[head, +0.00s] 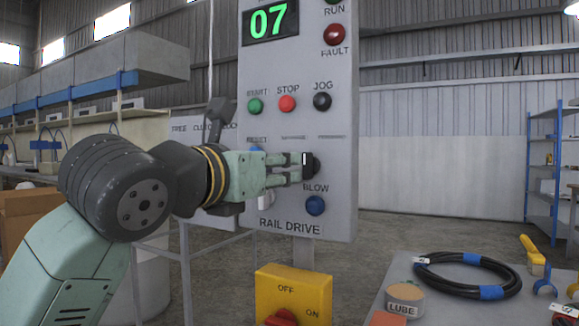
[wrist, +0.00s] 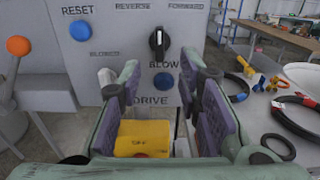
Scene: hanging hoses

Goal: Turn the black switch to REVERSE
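The black switch (wrist: 158,42) is a rotary knob on the grey panel. Its white mark stands about upright, between the REVERSE label on the left and the FORWARD label on the right in the wrist view. In the head view the black switch (head: 312,166) shows just right of my fingertips. My gripper (head: 299,167) reaches in from the left, its fingers pointing at the panel. In the wrist view my gripper (wrist: 163,72) is open and empty, with the switch in the gap's line, slightly above the fingertips. Whether a finger touches the switch I cannot tell.
A blue BLOW button (head: 315,205) sits just below the switch, and a blue RESET button (wrist: 80,30) to its left. START, STOP and JOG buttons (head: 287,104) are above. A yellow OFF/ON box (head: 292,290) stands below the panel. A table with a coiled black hose (head: 465,275) is at right.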

